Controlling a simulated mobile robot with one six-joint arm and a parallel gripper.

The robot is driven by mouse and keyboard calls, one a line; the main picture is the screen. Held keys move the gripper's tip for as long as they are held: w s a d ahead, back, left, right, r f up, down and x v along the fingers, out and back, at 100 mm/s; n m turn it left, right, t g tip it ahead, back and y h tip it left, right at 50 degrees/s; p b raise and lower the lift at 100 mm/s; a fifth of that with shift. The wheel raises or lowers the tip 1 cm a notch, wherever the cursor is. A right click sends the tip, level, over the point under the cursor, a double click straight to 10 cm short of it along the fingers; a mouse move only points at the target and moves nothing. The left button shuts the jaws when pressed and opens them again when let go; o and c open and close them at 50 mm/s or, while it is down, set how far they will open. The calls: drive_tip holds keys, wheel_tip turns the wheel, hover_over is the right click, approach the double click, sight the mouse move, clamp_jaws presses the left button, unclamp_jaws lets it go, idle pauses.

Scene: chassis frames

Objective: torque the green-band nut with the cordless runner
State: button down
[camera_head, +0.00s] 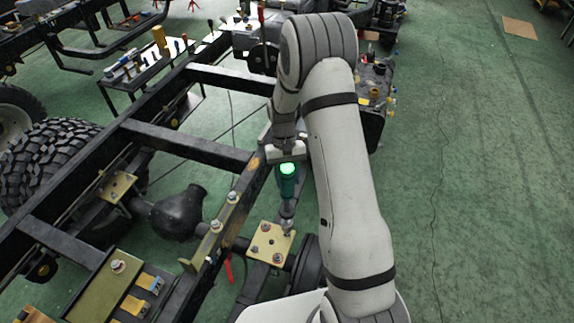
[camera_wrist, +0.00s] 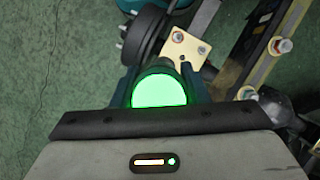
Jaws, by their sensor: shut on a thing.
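The cordless runner (camera_head: 287,186) is a teal-green tool with a bright green light on its top. My gripper (camera_head: 286,157) is shut on it and holds it upright, nose down. The runner's socket end meets or hovers just over the right corner of a yellow plate (camera_head: 262,254); I cannot tell whether it touches a nut. Other nuts (camera_head: 254,249) show on the plate. In the wrist view the runner's glowing green end (camera_wrist: 160,90) hides its nose, and part of the plate (camera_wrist: 185,57) with two nuts shows beyond. I cannot make out a green band on any nut.
The black chassis frame (camera_head: 185,146) runs diagonally at left, with an axle and a large tyre (camera_head: 50,163). A rail with bolts (camera_head: 212,240) stands left of the plate. A tool table (camera_head: 150,66) is behind. The green floor at right is mostly clear.

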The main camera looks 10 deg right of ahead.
sight(286, 166)
drive_tip(key=m, duration=0.2)
drive_tip(key=r+m+y, duration=0.1)
drive_tip(key=m, duration=0.1)
drive_tip(key=shift+a+t+p, duration=0.15)
drive_tip(key=shift+t+p, duration=0.15)
drive_tip(key=shift+p, duration=0.05)
drive_tip(key=m+y, duration=0.1)
drive_tip(key=m, duration=0.1)
drive_tip(key=r+m, duration=0.1)
drive_tip(key=m, duration=0.1)
drive_tip(key=shift+a+t+y, duration=0.1)
drive_tip(key=shift+t+y, duration=0.2)
drive_tip(key=shift+y, duration=0.1)
drive_tip(key=m, duration=0.2)
drive_tip(key=r+m+t+y+p, duration=0.1)
drive_tip(key=m, duration=0.1)
drive_tip(key=shift+w, duration=0.3)
drive_tip(key=m, duration=0.1)
drive_tip(key=m+t, duration=0.1)
drive_tip(key=m, duration=0.1)
drive_tip(key=shift+w+r+t+y, duration=0.2)
drive_tip(key=shift+w+t+y, duration=0.05)
drive_tip(key=shift+t+y, duration=0.05)
drive_tip(key=shift+f+b, duration=2.55)
drive_tip(key=shift+f, duration=1.1)
drive_tip(key=shift+s+f+b, duration=0.1)
drive_tip(key=shift+f+b, duration=1.35)
drive_tip(key=shift+f, duration=0.25)
